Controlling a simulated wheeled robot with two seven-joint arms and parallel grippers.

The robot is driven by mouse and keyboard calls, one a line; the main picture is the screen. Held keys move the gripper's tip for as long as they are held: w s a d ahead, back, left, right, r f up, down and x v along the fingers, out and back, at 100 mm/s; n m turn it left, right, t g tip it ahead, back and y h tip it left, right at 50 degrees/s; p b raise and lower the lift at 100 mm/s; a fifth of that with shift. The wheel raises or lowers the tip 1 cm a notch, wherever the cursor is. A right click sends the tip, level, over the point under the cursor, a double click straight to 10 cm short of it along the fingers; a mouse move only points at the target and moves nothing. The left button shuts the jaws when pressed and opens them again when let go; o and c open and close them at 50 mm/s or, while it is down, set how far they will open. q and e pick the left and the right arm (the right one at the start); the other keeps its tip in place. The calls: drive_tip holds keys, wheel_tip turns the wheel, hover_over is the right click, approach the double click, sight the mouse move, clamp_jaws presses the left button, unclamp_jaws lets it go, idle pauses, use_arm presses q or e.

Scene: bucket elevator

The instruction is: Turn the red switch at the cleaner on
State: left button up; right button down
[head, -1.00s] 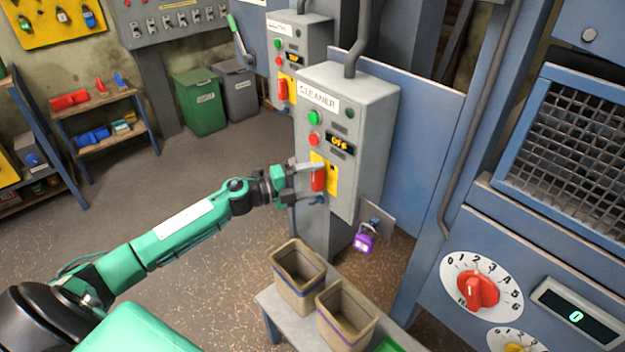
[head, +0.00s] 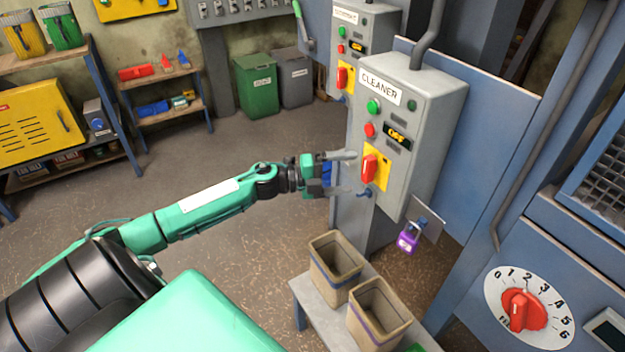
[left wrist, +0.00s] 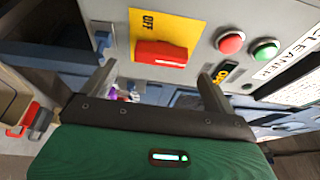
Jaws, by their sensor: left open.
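The grey cleaner box (head: 428,105) stands right of the middle in the head view, with a lit display reading OFF (head: 397,137). Its red switch (head: 369,168) sits upright on a yellow plate (head: 380,158). My left gripper (head: 350,173) is open and empty, just left of the switch, its fingers pointing toward the panel. In the left wrist view the red switch (left wrist: 160,53) shows beyond and between the two spread fingers, apart from them, beside the word OFF on the yellow plate (left wrist: 165,27). My right gripper is not in view.
A purple padlock (head: 408,238) hangs on a bracket below the box. Two brown bins (head: 336,262) stand on a low bench beneath. A second box with a similar red switch (head: 342,77) stands behind. A red dial (head: 522,310) is at the right. Open floor lies left.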

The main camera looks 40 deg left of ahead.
use_arm(q)
drive_tip(key=b+v, duration=0.2)
drive_tip(key=v, duration=0.6)
drive_tip(key=shift+s+a, duration=0.2)
drive_tip(key=shift+a, duration=0.05)
idle(0.4)
